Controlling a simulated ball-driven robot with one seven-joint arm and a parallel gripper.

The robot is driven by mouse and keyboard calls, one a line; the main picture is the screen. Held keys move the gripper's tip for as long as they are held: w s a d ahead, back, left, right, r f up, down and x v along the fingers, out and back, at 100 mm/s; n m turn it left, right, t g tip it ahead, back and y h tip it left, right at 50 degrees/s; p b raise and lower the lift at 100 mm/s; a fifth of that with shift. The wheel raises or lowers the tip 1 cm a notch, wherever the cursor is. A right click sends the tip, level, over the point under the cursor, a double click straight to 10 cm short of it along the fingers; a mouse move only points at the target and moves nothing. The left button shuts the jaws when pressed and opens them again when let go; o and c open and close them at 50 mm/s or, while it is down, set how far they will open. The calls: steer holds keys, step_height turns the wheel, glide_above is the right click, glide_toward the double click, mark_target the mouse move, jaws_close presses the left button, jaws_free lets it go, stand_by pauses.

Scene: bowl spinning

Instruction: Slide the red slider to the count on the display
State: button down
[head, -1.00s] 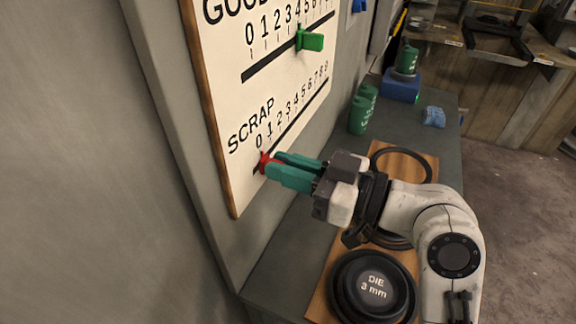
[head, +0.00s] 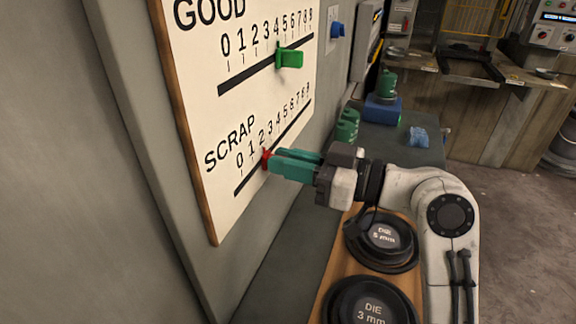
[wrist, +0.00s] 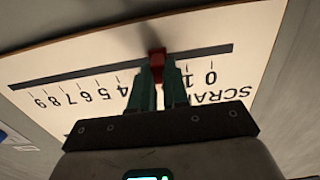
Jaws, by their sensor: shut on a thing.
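The red slider (head: 266,160) sits in the lower slot of the white board (head: 222,128), under the word SCRAP. It stands at about the 2 mark; the fingers hide the nearest digits in the wrist view. My gripper (head: 275,161) reaches in from the right, its teal fingers shut on the slider's knob. The slider also shows in the wrist view (wrist: 157,60), between the fingertips. A lit blue display (head: 562,17) is on a machine at the far upper right; its digits are too small to read.
A green slider (head: 290,59) sits near 4 in the upper GOOD slot. Black dies (head: 384,236) lie on a wooden board below my arm. Green canisters (head: 347,124) and a blue block (head: 382,110) stand farther back on the bench. The lower slot is clear right of the slider.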

steer(key=c, duration=1.1)
jaws_free()
steer(key=shift+a, duration=0.2)
steer(key=shift+d, duration=0.1)
steer(key=b+v, duration=0.2)
steer(key=v, duration=0.8)
steer(key=shift+s+d, duration=0.15)
steer(key=shift+d, duration=0.2)
steer(key=shift+r, duration=0.1)
